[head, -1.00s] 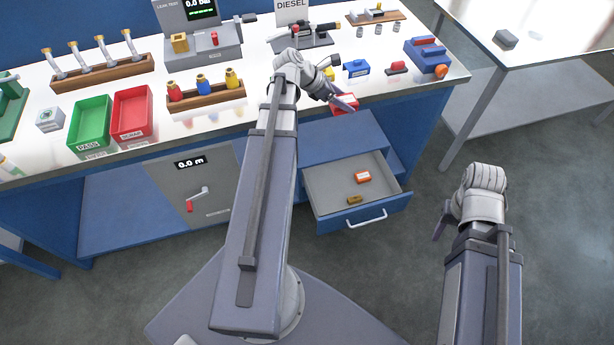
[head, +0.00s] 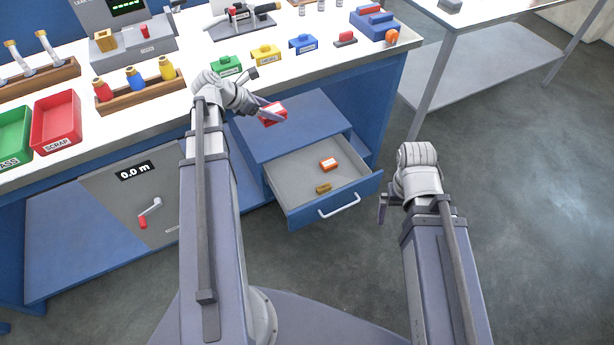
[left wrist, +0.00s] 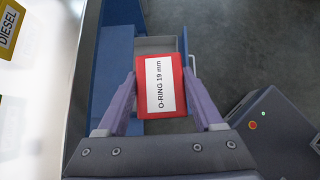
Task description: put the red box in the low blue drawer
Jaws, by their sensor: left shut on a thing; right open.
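The red box (head: 273,115) is held by my left gripper (head: 266,106), in front of the bench edge and above the top of the blue drawer unit. In the left wrist view the red box (left wrist: 160,85) sits between the two fingers, with a white label reading "O-RING 19 mm". The low blue drawer (head: 288,212) is pulled open below and to the right of the held box. My right gripper (head: 383,208) is open and empty, to the right of the drawer.
The white bench top (head: 225,105) carries green, yellow and blue blocks, a red scrap tray (head: 56,122) and a wooden rack (head: 140,95). A second table (head: 475,22) stands at the back right. The floor right of the drawer is clear.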

